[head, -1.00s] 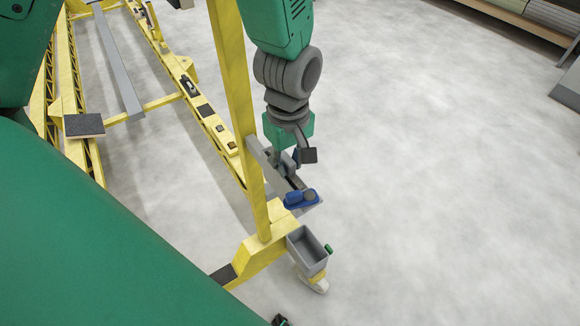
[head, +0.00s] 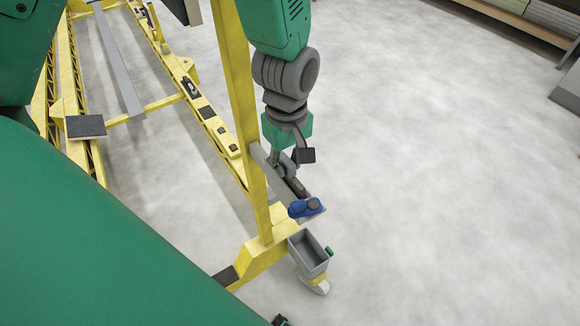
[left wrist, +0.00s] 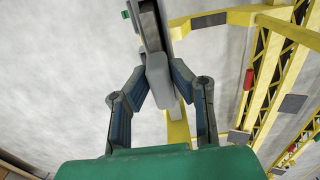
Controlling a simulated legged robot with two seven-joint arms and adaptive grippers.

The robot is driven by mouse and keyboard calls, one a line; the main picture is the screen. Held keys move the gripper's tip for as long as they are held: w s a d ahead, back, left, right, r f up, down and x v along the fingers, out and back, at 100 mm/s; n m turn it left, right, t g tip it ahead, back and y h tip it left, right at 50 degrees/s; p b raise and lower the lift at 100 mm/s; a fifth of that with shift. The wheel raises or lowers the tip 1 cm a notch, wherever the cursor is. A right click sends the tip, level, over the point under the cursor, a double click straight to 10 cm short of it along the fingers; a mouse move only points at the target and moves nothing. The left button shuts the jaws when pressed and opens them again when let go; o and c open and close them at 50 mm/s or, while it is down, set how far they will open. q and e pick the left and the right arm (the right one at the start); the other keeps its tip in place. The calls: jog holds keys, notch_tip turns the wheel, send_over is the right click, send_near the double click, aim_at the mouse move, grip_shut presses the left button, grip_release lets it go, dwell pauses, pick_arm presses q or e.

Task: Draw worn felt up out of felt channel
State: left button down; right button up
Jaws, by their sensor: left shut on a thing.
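The felt channel (head: 312,213) is a grey rail fixed beside the yellow upright, with a dark strip along its slot. It also shows in the left wrist view (left wrist: 149,32) as a grey bar with a dark slot. My left gripper (head: 286,166) is at the channel's upper end, near the upright. In the left wrist view its two fingers (left wrist: 160,86) close around a grey, round-ended piece, which looks like the worn felt (left wrist: 158,72), at the channel. The fingers and wrist hide much of the contact in the head view. My right gripper is not in view.
A blue tool-like object (head: 305,207) sits at the channel's lower end. An open grey bin (head: 309,254) is on the yellow trolley foot below it. The yellow upright (head: 246,120) stands close beside my left arm. Open floor (head: 440,200) lies to the right.

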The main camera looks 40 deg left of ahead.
pick_arm(q)
jog(key=shift+w+a+r, duration=0.15)
jog(key=shift+r, duration=0.05)
jog(key=shift+r+p, duration=1.25)
jog(key=shift+p, duration=0.15)
jog(key=shift+r+p, duration=0.45)
jog(key=shift+r, duration=0.7)
notch_tip(320, 180, up, 8)
jog(key=shift+f, duration=0.1)
dwell(0.4)
